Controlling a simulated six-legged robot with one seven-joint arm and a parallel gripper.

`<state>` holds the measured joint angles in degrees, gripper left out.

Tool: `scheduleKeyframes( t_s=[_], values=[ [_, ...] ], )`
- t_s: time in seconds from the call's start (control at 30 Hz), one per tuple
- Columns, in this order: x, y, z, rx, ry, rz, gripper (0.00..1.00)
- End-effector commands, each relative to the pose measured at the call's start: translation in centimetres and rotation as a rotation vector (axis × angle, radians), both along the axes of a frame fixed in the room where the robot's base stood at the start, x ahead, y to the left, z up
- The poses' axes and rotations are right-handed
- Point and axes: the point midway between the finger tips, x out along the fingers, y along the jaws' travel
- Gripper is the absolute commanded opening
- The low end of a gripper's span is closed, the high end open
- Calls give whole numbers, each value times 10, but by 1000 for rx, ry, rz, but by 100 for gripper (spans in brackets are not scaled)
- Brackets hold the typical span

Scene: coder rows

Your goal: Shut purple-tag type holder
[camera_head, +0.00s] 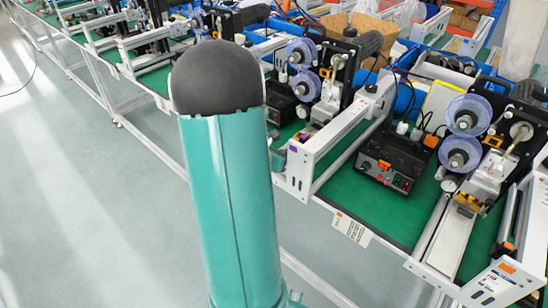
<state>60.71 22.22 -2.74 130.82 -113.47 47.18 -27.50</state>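A small purple tag (293,181) is on the front end of a white coder frame (299,165), just right of my teal arm. Behind it stands that row's coder (335,85), with two clear-purple reels (302,54) on its left. Its type holder is too small and partly covered to make out, so I cannot tell whether it is open or shut. My own teal arm link with a dark rounded top fills the middle of the view. A small teal part shows beside the tagged frame, but I cannot make out gripper fingers.
To the right is a similar coder with reels (467,115) and an orange-tagged white frame (507,283). A black control box (392,162) sits on the green bench top (365,203) between them. More coder rows recede at upper left. The grey floor (90,200) at left is clear.

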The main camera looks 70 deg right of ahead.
Motion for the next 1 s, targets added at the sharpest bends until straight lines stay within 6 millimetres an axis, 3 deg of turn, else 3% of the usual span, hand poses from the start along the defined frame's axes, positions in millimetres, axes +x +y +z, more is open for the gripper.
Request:
scheduleKeyframes(
  t_s=[0.13,0.53,0.8,1.0],
  values=[
    [-3,-10,-3,1,-2,0,0],
    [-5,-14,-3,0,-2,0,0],
    [-19,-47,-2,0,-1,0,0],
    [-19,-48,-2,-1,-1,0,0]
  ],
)
